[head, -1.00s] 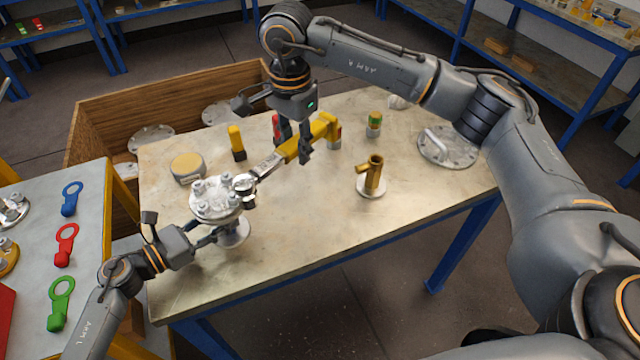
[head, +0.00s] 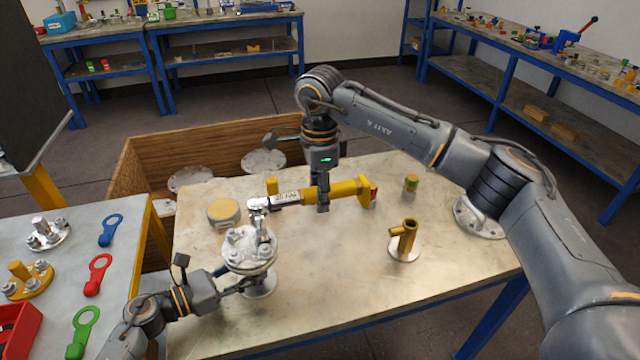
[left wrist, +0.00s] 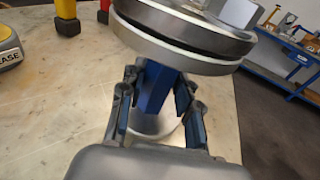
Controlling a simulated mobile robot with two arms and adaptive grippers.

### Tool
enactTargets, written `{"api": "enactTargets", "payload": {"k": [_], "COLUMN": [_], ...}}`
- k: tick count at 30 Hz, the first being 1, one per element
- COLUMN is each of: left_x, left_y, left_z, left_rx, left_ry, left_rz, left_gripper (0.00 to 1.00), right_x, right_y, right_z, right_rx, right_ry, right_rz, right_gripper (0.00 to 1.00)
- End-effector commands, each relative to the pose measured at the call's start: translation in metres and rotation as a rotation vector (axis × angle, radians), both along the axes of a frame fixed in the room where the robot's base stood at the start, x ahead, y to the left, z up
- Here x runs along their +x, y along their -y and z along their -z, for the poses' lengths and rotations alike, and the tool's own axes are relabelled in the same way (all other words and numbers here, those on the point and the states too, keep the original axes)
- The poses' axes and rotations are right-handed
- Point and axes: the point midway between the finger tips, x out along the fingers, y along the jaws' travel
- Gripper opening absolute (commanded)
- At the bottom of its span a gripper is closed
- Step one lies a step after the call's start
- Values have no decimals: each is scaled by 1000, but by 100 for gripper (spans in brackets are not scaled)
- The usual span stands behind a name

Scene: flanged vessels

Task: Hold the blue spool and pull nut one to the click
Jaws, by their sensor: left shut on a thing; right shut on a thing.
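The spool has a round grey bolted top flange (head: 250,246) and stands upright near the table's left front. In the left wrist view its blue neck (left wrist: 154,88) shows under the thick flange edge. My left gripper (head: 246,286) is shut on this neck, one finger on each side (left wrist: 156,92). My right gripper (head: 322,206) is shut on a yellow-handled wrench (head: 345,190). The wrench lies nearly level in the picture, its silver head (head: 260,205) above the flange's far right side. The head seems to sit over a nut there; the exact contact is too small to tell.
A yellow-topped round tin (head: 223,211) stands behind the flange. A side table at left holds blue (head: 110,230), red (head: 97,274) and green (head: 83,330) tags. The front right tabletop is clear.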

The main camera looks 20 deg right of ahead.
Motion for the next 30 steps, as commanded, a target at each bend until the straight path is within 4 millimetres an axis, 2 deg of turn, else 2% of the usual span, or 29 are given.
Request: {"api": "enactTargets", "payload": {"k": [11,30], "left_x": [1,1], "left_y": [-1,-1], "left_z": [-1,-1], "left_rx": [0,0], "left_ry": [1,1], "left_rz": [-4,-4], "left_gripper": [8,8], "right_x": [1,1], "right_y": [0,0], "right_z": [-2,18], "right_rx": [3,2], "right_ry": [5,5], "right_rz": [0,0], "right_gripper": [0,0]}}
